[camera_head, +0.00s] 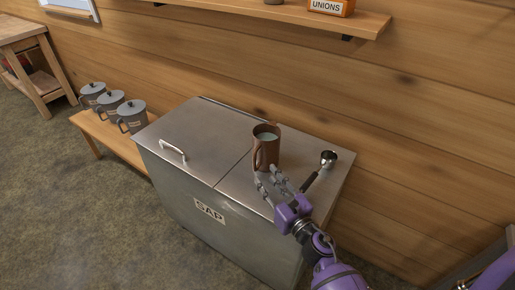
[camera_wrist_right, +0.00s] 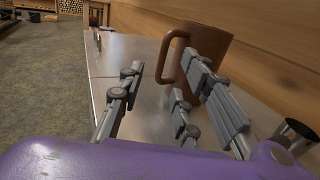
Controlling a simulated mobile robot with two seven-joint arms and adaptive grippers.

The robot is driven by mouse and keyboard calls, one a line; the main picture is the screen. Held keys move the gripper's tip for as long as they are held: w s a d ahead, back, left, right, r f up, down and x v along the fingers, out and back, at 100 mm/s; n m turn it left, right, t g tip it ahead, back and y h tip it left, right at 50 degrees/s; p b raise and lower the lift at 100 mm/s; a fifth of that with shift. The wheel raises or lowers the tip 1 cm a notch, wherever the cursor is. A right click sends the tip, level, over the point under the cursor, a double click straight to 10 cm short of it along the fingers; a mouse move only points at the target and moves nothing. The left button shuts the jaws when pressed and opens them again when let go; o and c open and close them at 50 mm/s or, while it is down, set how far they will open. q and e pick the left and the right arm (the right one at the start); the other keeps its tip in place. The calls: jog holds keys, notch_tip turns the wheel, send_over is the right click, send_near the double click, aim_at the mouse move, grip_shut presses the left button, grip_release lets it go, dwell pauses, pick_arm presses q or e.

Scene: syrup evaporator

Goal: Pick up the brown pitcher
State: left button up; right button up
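The brown pitcher (camera_head: 266,148) stands upright on the metal SAP cabinet's top (camera_head: 229,153), with a pale liquid inside and its handle on the near left side. My right gripper (camera_head: 271,182) is just in front of the pitcher with its fingers spread and nothing between them. In the right wrist view, the pitcher (camera_wrist_right: 207,46) is ahead, its handle at the left, and the open fingers (camera_wrist_right: 163,84) partly overlap its lower body. I cannot tell whether any finger touches it. My left gripper is not in view.
A dark-handled metal scoop (camera_head: 328,158) lies right of the pitcher, close to my right gripper. A raised lid handle (camera_head: 173,150) is on the cabinet's left. Several grey lidded pots (camera_head: 112,104) stand on a wooden bench. A wooden wall and shelf (camera_head: 290,12) are behind.

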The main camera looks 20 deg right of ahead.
aim_at(255, 164)
jog(key=shift+f, duration=0.45)
jog(key=shift+w+d+r, duration=0.1)
jog(key=shift+w+r, duration=0.15)
jog(key=shift+w, duration=0.3)
jog(key=w, duration=0.1)
jog(key=w+p, duration=0.1)
jog(key=w, duration=0.1)
jog(key=w+a, duration=0.1)
jog(key=w, duration=0.1)
jog(key=shift+w+f, duration=0.1)
jog(key=shift+w, duration=0.4)
jog(key=shift+f, duration=0.1)
jog(key=shift+c, duration=0.5)
grip_shut()
